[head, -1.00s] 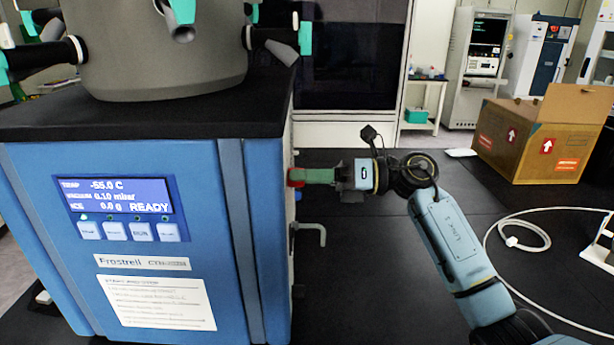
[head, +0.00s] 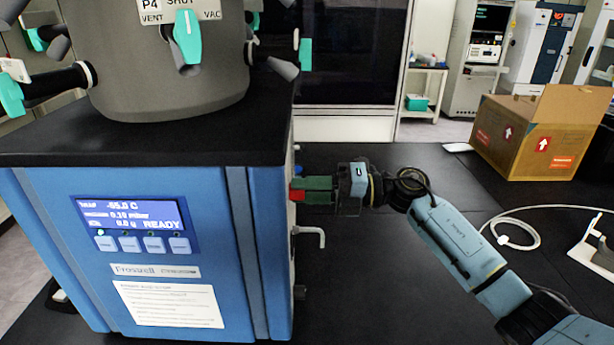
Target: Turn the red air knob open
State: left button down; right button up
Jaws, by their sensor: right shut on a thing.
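The red air knob (head: 297,195) is on the right side of the blue freeze dryer (head: 205,220), near its front edge. Only a small red part of it shows, between the green fingers. My right gripper (head: 306,190) comes in from the right and is shut on the red knob. Its fingers hide most of the knob, so its turn angle cannot be read. My left gripper is not in view.
A bent metal spout (head: 318,232) sticks out just below the knob. A grey drum with teal valves (head: 170,60) stands on the dryer's black top. A cardboard box (head: 530,135) and a white cable (head: 515,230) lie to the right.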

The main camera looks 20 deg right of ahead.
jog(key=shift+m+p, duration=4.6)
jog(key=shift+m, duration=0.8)
jog(key=o, duration=1)
jog(key=shift+c, duration=0.2)
jog(key=shift+d, duration=0.1)
jog(key=b+v, duration=0.4)
jog(key=v, duration=0.9)
jog(key=shift+d, duration=0.15)
